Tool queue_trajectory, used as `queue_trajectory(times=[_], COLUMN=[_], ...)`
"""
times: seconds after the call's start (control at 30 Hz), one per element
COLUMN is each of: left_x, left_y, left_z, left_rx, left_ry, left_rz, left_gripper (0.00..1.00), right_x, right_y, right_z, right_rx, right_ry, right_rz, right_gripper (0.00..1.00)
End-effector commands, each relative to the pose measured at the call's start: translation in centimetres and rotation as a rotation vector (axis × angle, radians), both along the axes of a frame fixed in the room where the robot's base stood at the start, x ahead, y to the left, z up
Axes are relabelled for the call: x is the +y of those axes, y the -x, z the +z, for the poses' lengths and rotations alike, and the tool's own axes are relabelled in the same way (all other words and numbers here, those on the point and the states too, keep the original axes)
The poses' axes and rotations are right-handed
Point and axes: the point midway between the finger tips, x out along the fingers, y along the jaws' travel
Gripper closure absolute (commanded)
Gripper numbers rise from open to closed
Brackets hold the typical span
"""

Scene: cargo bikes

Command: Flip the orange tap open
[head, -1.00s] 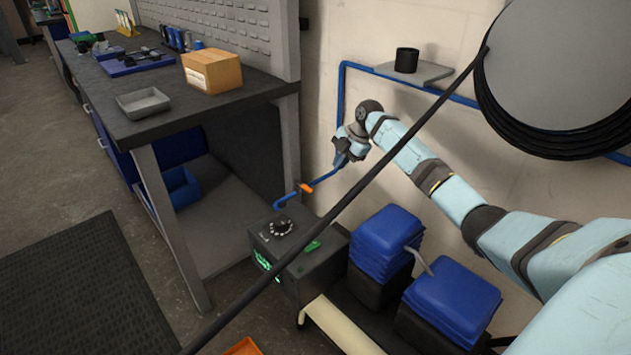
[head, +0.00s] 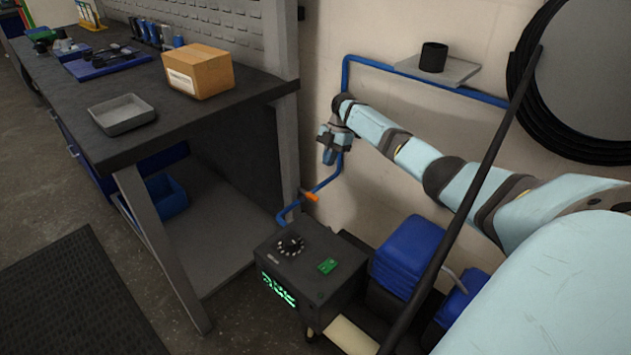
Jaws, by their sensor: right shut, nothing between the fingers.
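The orange tap (head: 311,197) is a small lever on the blue pipe (head: 328,183), low on the wall just above the dark machine. My right gripper (head: 329,158) is at the end of the light-blue arm, close to the wall. It points down and sits a little above and to the right of the tap, apart from it. It is shut and empty. My left gripper is not in view.
The dark machine (head: 300,262) with a dial and green display stands below the tap. A workbench (head: 180,115) with a cardboard box (head: 198,72) is on the left. Blue containers (head: 408,255) stand at the right. A dark slanted pole (head: 470,190) crosses in front of my arm.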

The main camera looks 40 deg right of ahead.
Motion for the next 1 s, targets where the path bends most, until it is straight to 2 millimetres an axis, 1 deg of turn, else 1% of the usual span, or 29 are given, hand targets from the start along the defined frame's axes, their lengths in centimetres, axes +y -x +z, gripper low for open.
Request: queue_trajectory(times=[0.17, 0.27, 0.37, 0.6, 0.7, 0.83, 1.0], left_x=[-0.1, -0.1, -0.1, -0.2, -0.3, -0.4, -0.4], left_y=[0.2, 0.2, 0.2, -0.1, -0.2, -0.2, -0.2], left_z=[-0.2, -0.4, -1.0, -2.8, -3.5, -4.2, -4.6], left_rx=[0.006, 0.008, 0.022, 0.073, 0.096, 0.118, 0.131], left_ry=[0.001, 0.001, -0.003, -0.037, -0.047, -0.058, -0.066], left_rz=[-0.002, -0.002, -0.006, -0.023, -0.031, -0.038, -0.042], left_gripper=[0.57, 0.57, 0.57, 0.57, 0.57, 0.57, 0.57], right_x=[0.0, 0.2, 0.6, 2.2, 2.8, 3.4, 3.7], right_y=[0.0, 0.0, 0.1, 0.2, 0.3, 0.3, 0.3], right_z=[0.0, -0.5, -1.6, -5.8, -7.3, -8.6, -9.3], right_rx=[0.000, 0.001, 0.002, 0.001, 0.001, 0.000, 0.000], right_ry=[0.000, 0.000, -0.001, 0.000, -0.001, 0.000, 0.000], right_rz=[0.000, 0.000, 0.002, 0.002, 0.001, 0.001, 0.001], right_gripper=[1.00, 1.00, 1.00, 1.00, 1.00, 1.00, 1.00])
